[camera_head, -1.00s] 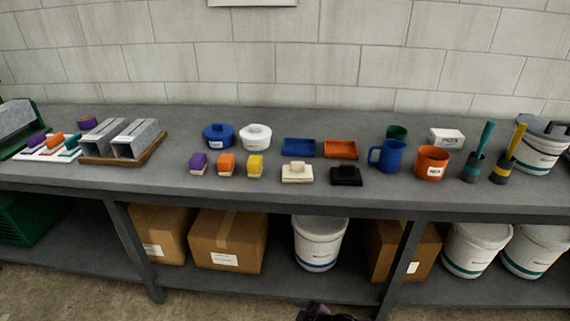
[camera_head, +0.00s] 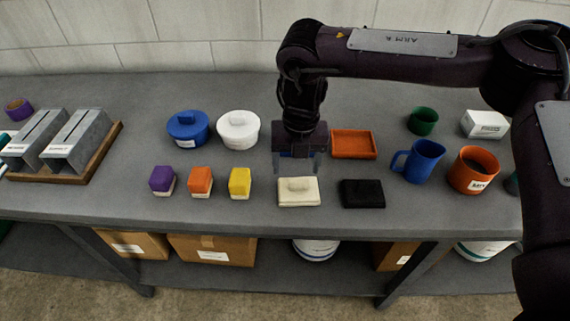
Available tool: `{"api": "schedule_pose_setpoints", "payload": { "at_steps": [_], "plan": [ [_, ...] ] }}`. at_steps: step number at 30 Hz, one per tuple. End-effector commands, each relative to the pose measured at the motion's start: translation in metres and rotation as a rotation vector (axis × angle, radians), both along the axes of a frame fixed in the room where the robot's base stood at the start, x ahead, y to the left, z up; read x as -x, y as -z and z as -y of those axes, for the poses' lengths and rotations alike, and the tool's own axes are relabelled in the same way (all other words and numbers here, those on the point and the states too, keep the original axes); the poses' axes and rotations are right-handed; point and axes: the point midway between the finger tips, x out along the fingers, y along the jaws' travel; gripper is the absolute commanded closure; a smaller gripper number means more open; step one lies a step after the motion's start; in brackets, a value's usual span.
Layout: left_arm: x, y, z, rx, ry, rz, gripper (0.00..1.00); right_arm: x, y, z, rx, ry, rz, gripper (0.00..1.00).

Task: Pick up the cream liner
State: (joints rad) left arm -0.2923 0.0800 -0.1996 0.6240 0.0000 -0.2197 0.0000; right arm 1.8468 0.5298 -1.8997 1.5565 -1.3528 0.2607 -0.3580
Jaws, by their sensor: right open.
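The cream liner (camera_head: 298,192) is a flat cream block with a raised grip on top. It lies near the front of the grey bench, left of a similar black block (camera_head: 362,194). My right gripper (camera_head: 299,170) points down just behind and above the cream liner, its fingers open with nothing between them. Whether its fingertips touch the liner cannot be told. My gripper covers most of the blue tray behind it. My left gripper is not in view.
Purple, orange (camera_head: 200,181) and yellow (camera_head: 240,183) blocks stand left of the liner. Blue (camera_head: 188,128) and white (camera_head: 238,131) lidded pots stand behind them. An orange tray (camera_head: 353,144), blue mug (camera_head: 417,161) and orange mug (camera_head: 473,170) are to the right. The bench's front strip (camera_head: 250,218) is clear.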

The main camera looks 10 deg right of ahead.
Motion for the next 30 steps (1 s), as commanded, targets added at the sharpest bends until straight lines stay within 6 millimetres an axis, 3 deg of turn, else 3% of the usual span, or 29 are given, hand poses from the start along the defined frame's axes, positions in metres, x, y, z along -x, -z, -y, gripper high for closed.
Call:
{"api": "schedule_pose_setpoints", "payload": {
  "at_steps": [4,14,21,30],
  "plan": [
    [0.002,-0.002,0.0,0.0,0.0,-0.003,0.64,0.003,-0.003,0.015,0.043,-0.001,-0.003,0.31],
    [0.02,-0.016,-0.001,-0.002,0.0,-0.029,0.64,0.0,0.032,0.013,0.043,-0.001,-0.004,0.31],
    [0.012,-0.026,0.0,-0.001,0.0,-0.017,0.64,-0.002,0.066,0.012,0.041,0.0,-0.003,0.31],
    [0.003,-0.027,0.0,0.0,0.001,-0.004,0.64,-0.003,0.071,0.012,0.041,0.0,-0.001,0.34]
  ]
}}
